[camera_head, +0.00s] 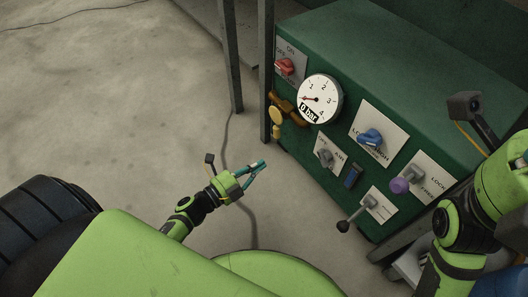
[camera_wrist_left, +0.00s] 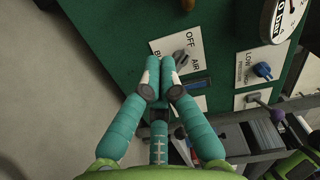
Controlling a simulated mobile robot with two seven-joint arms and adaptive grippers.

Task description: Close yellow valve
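The yellow valve (camera_head: 277,116) shows in the head view as a yellow-orange handle by a brass pipe at the left edge of the green cabinet's front. A small brass piece (camera_wrist_left: 188,4), perhaps part of it, is cut off at the top edge of the left wrist view. My left gripper (camera_head: 263,165) is below and left of the valve, in front of the cabinet and apart from the valve. Its teal fingers (camera_wrist_left: 160,72) come together at the tips with nothing visible between them. My right arm shows at the right, but its gripper is out of view.
Open floor lies further left.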

